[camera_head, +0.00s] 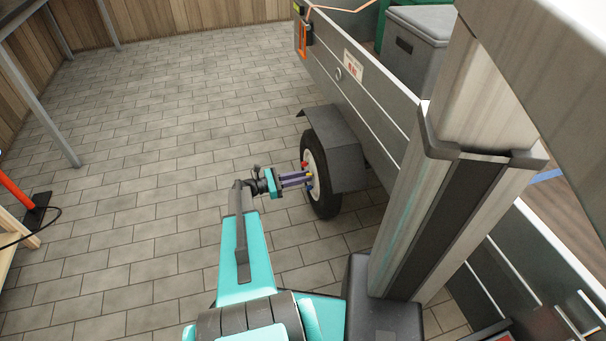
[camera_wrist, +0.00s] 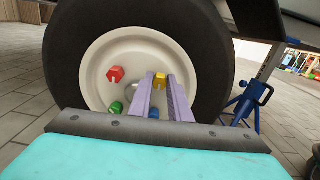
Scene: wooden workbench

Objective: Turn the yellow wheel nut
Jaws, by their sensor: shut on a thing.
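The yellow wheel nut (camera_wrist: 160,80) sits on the white wheel rim (camera_wrist: 100,58), at the upper right of the hub in the wrist view. My gripper (camera_wrist: 159,82) reaches to it with two purple fingers, shut on the nut from both sides. The fingers hide part of the nut and the hub. In the head view my gripper (camera_head: 309,178) is at the trailer's wheel (camera_head: 322,200). A red nut (camera_wrist: 115,74) is to the left, a green nut (camera_wrist: 116,108) at lower left, and a blue nut (camera_wrist: 153,113) shows low between the fingers.
The black tire (camera_wrist: 65,50) surrounds the rim. A grey fender (camera_head: 345,155) covers the wheel beside the trailer (camera_head: 375,95). A blue jack stand (camera_wrist: 245,102) stands right of the wheel. The paved floor (camera_head: 150,130) left of the arm is clear.

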